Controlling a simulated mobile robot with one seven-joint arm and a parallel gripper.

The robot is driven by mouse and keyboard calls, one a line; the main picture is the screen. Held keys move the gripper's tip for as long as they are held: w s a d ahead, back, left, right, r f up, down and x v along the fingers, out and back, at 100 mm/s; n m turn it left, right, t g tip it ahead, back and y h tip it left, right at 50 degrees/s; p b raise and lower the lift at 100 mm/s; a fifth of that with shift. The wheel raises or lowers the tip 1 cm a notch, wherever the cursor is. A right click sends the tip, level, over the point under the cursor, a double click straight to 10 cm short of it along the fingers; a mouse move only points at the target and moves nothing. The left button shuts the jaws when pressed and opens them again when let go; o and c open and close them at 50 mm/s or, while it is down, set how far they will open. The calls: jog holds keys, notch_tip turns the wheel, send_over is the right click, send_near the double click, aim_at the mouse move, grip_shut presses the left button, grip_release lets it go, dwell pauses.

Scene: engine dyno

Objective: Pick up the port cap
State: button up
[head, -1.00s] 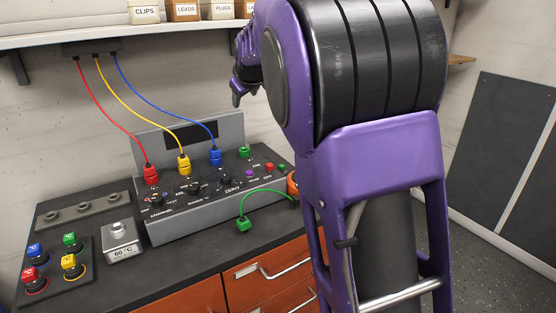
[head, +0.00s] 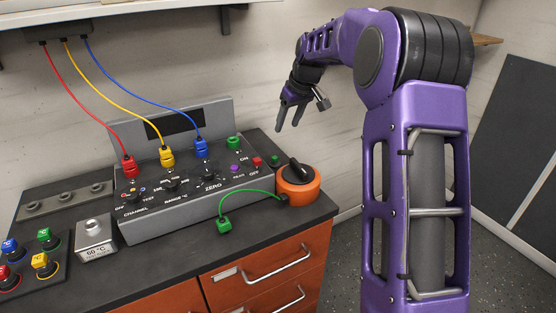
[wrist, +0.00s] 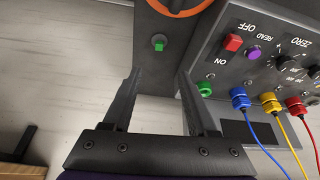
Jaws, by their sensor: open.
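A green cap-like piece (head: 234,142) sits at the back right of the grey console (head: 150,222), in line with the red, yellow and blue plugs. In the wrist view this green piece (wrist: 205,89) lies just right of the right finger. A smaller green piece (head: 277,159) is on the bench right of the console. In the wrist view that smaller piece (wrist: 159,42) shows ahead, between the fingers. I cannot tell for certain which is the port cap. My gripper (head: 289,124) is open, empty and pointing down, above and right of the console. It also shows in the wrist view (wrist: 160,82).
An orange round unit with a black knob (head: 297,186) stands at the bench's right end. A green cable ends in a green plug (head: 224,225) at the front. Red, yellow and blue cables rise from the console to a box under the shelf (head: 125,12).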

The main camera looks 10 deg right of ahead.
send_near(275, 157)
jog(key=x, duration=0.2)
jog(key=shift+s+a+f, duration=0.1)
jog(key=shift+s+f, duration=0.05)
jog(key=shift+f, duration=0.2)
jog(key=shift+w+x, duration=0.15)
jog(key=shift+x, duration=1.35)
jog(key=shift+w+x, duration=0.1)
jog(key=shift+x, duration=1.35)
jog(key=shift+r, duration=0.1)
grip_shut()
